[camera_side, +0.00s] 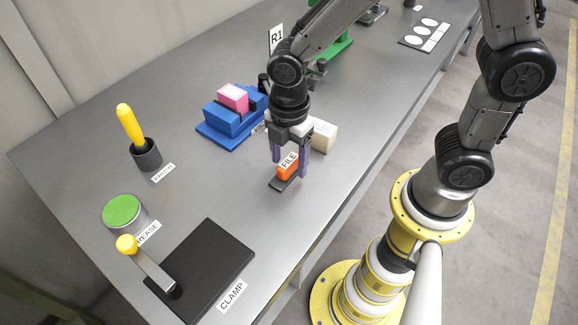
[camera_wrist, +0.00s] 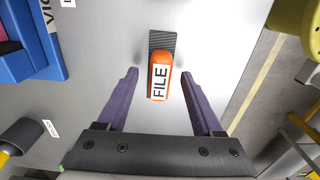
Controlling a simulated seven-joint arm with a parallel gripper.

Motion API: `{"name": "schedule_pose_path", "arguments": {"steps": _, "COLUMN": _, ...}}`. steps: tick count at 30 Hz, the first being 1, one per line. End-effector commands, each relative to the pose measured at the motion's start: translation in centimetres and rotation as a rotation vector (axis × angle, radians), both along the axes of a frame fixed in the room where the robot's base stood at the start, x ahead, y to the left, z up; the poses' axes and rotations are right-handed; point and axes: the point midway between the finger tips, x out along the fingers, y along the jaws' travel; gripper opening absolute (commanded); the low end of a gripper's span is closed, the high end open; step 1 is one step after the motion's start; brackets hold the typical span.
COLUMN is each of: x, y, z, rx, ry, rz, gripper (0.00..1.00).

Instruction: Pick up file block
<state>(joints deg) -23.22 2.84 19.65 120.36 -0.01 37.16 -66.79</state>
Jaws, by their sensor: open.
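The file block (camera_side: 288,168) is an orange block with a white FILE label, set on a dark ridged strip on the grey bench. In the wrist view the file block (camera_wrist: 160,78) lies ahead of and between the lines of the two purple fingers. My gripper (camera_side: 290,157) points down at the block from above. Its fingers (camera_wrist: 160,98) are spread apart with a gap on each side of the block, and nothing is held between them. In the side view one finger stands close beside the block; I cannot tell whether they touch.
A cream block (camera_side: 323,135) sits just behind my gripper. A blue vise (camera_side: 228,122) with a pink block (camera_side: 233,97) stands to the left. A black cup with a yellow handle (camera_side: 131,125), a green-topped tin (camera_side: 121,210) and a black clamp plate (camera_side: 205,268) are further off. Bench between is clear.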

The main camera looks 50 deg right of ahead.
Motion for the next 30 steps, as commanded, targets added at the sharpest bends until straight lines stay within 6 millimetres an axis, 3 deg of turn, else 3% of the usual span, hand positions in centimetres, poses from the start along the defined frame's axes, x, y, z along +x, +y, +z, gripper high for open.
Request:
{"name": "schedule_pose_path", "arguments": {"steps": 1, "x": 0.01, "y": 0.0, "z": 0.02, "rx": 0.0, "ry": 0.0, "rz": 0.0, "gripper": 0.64}}
{"name": "schedule_pose_path", "arguments": {"steps": 12, "x": 0.01, "y": 0.01, "z": 0.06, "rx": 0.0, "ry": 0.0, "rz": 0.0, "gripper": 0.0}}
{"name": "schedule_pose_path", "arguments": {"steps": 30, "x": 0.09, "y": 0.04, "z": 0.66, "rx": 0.001, "ry": -0.003, "rz": 0.0, "gripper": 0.0}}
